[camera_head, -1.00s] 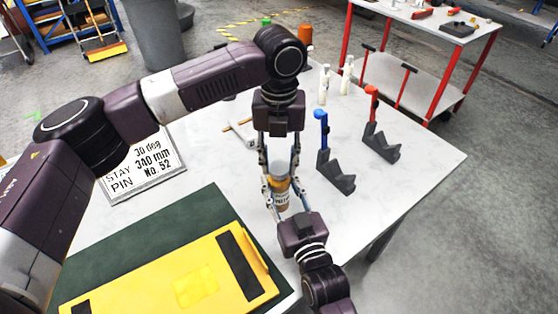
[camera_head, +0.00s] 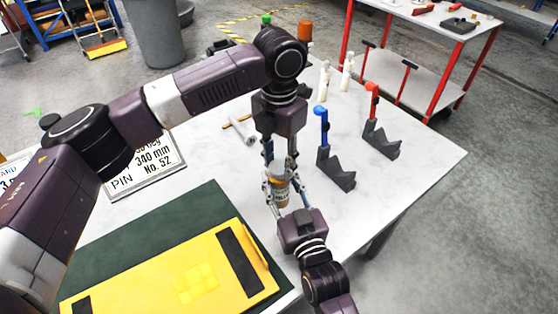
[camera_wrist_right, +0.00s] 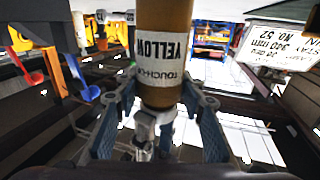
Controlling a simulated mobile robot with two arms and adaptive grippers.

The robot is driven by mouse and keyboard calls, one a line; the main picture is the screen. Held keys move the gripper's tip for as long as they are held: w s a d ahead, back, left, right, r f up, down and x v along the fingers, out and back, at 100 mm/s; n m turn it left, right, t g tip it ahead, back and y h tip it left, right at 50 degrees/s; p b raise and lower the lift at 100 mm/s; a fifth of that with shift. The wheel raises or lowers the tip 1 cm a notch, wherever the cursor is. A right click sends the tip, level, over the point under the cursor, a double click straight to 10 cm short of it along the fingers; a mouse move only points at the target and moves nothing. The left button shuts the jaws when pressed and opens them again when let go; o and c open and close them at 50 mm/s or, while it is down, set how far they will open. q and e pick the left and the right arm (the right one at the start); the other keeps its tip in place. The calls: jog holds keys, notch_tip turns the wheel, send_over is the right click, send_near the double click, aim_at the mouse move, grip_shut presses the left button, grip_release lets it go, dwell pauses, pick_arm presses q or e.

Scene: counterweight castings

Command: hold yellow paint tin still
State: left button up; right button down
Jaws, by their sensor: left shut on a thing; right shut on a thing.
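The yellow paint tin (camera_head: 281,194) is a small ochre cylinder with a white label, near the table's front edge in the head view. In the right wrist view the tin (camera_wrist_right: 162,45) appears upside down with "YELLOW" on its label, between two grey fingers. My right gripper (camera_head: 285,198) comes from the front and is shut on the tin's body. My left gripper (camera_head: 281,176) points down from above and is shut around the tin's upper end, which its fingers partly hide. I cannot tell whether the tin touches the table.
Dark V-shaped blocks with a blue handle (camera_head: 321,118) and a red handle (camera_head: 372,92) stand to the right. White bottles (camera_head: 323,84) stand behind. A lettered sign (camera_head: 150,168) and a yellow plate (camera_head: 170,275) on a green mat (camera_head: 130,250) lie left.

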pick_arm(q)
jog(key=m, duration=0.2)
jog(key=shift+m, duration=0.4)
jog(key=o, duration=0.8)
jog(key=shift+c, duration=0.2)
jog(key=shift+r, duration=0.1)
jog(key=shift+r, duration=2.2)
jog(key=shift+c, duration=0.4)
